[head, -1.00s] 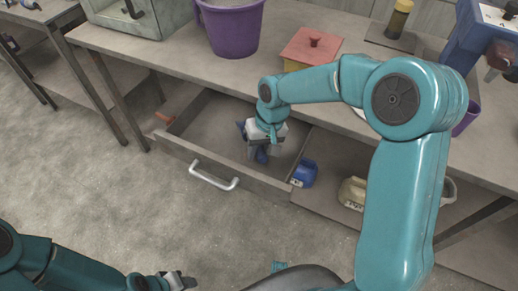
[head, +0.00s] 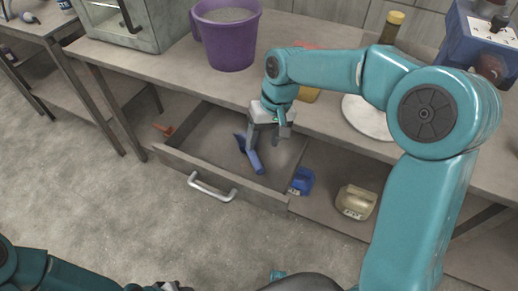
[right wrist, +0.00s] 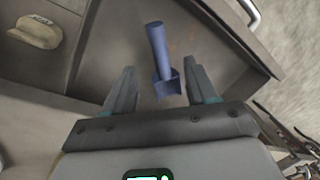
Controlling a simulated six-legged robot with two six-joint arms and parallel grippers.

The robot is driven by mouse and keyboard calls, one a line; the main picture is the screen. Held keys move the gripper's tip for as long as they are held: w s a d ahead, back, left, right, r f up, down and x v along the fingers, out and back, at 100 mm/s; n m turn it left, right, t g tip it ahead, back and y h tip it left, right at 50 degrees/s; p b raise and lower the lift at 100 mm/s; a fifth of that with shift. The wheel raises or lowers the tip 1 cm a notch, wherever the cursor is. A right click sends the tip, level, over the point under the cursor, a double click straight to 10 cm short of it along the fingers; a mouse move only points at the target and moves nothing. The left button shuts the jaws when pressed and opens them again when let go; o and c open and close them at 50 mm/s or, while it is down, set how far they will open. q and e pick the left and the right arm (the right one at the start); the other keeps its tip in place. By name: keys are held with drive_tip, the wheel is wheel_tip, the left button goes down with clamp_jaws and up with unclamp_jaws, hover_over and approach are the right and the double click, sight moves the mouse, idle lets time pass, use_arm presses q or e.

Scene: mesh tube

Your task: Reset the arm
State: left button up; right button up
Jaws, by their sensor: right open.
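My right gripper (head: 268,134) hangs above the open drawer (head: 200,150) with its jaws apart and nothing between them. In the right wrist view its two fingers (right wrist: 163,92) are spread, with a blue tool (right wrist: 160,55) beyond them. The blue tool, a handle with a wider scoop-like end, lies in the drawer (head: 252,160), apart from the fingers. My left gripper (head: 170,286) shows only in part at the bottom edge of the head view, and its jaws cannot be made out.
A purple bucket (head: 228,40) stands on the table (head: 150,62). A red-lidded box is mostly hidden behind my right arm.

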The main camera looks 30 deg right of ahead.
drive_tip(key=shift+v, duration=1.15)
